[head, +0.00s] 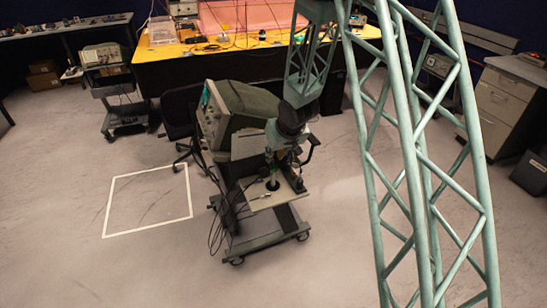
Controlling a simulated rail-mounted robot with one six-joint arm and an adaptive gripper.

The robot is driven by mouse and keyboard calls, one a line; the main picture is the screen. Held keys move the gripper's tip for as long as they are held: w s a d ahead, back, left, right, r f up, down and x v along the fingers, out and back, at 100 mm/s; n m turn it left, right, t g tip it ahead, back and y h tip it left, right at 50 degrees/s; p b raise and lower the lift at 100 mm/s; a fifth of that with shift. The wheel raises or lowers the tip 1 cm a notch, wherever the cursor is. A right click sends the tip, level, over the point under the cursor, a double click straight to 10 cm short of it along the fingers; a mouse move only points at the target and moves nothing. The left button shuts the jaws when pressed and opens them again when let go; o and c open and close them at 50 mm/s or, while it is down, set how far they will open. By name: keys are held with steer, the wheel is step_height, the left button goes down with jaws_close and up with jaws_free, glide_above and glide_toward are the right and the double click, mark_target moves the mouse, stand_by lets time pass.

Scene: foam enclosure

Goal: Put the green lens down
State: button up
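My gripper (284,152) hangs below my dark wrist, over a wheeled cart that stands in the middle of the head view. Its fingers are small and dark against the cart, so I cannot tell whether they are open or shut. A small green patch (270,157) shows at the left side of the gripper. It may be the green lens, but it is too small to identify, and I cannot tell whether it is held. Below the gripper is the cart's pale top board (268,199), with a small upright stand and a dark round base (273,185) on it.
A bulky grey-green instrument (243,108) stands on the cart behind the board, with cables hanging at the left. A black chair (180,112) is close behind. A white-taped square (148,233) lies on open floor at left. A yellow-topped bench (180,52) stands behind.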

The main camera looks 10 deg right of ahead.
steer(key=shift+s+r, duration=0.2)
steer(key=shift+r, duration=0.15)
steer(key=shift+r, duration=0.1)
stand_by(0.6)
steer(key=s+d+r+m+g+h, duration=0.1)
steer(key=s+d+r, duration=0.1)
steer(key=s+r, duration=1.05)
steer(key=s+d+r+h, duration=0.1)
steer(key=s+d+r, duration=0.1)
steer(key=s+r, duration=1)
steer(key=s+a+r, duration=0.1)
steer(key=s+r, duration=0.2)
steer(key=s, duration=0.7)
steer(key=s+a+r, duration=0.1)
steer(key=s+r, duration=0.3)
steer(key=s, duration=0.5)
steer(key=s+a+r+g+y, duration=0.1)
steer(key=s+r, duration=0.3)
steer(key=s, duration=0.6)
steer(key=shift+s+a+r+m, duration=0.2)
steer(key=shift+s+a+m, duration=0.1)
steer(key=shift+m, duration=0.1)
steer(key=shift+o, duration=0.7)
